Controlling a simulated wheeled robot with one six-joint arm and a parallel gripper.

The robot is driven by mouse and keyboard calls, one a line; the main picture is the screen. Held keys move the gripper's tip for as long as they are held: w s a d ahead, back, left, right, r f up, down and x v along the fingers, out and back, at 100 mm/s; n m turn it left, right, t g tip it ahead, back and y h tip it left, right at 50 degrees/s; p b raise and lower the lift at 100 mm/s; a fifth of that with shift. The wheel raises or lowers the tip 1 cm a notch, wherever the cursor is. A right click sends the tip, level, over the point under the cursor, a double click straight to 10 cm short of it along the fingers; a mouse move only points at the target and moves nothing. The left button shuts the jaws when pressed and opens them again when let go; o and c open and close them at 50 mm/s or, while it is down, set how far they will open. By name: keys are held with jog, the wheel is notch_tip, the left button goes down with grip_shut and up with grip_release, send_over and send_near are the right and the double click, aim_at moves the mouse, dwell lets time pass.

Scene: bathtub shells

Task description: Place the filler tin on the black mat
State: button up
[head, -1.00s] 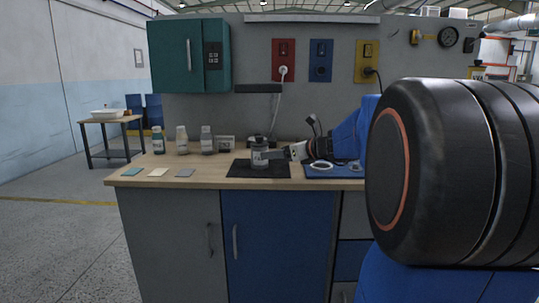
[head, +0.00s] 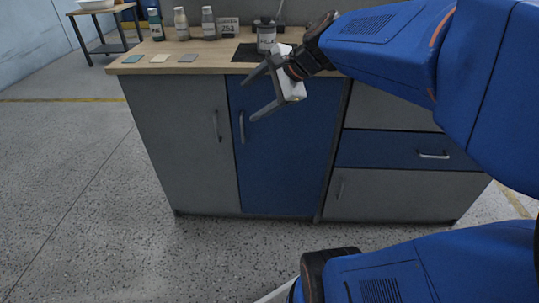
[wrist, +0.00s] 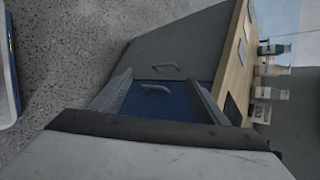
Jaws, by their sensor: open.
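The filler tin (head: 266,38) is a grey can with a dark lid and a pale label. It stands upright on the black mat (head: 243,54) on the bench top, in the head view. My arm and gripper hide the mat's right part. My gripper (head: 247,101) is open and empty, in front of the blue cabinet door and below the bench edge, apart from the tin. In the wrist view, my two open fingers (wrist: 163,80) have nothing between them. A dark piece of the mat (wrist: 232,110) shows there; I cannot make out the tin.
The wooden bench top (head: 208,62) carries several bottles (head: 181,24), a label block (head: 228,27) and flat colour samples (head: 160,58). Cabinet handles (head: 241,128) stick out near my gripper. A side table (head: 100,30) stands back left. The floor (head: 80,170) at left is clear.

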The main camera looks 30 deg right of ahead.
jog(key=s+a+f+n+g+h, duration=0.1)
jog(key=s+f+n+h, duration=0.1)
jog(key=s+f+n, duration=0.3)
jog(key=s+a+f+n+g+h, duration=0.1)
jog(key=s+f+n, duration=0.5)
jog(key=s+n, duration=0.7)
jog(key=shift+f+g+h, duration=0.3)
jog(key=shift+g+h, duration=0.4)
jog(key=shift+s, duration=0.1)
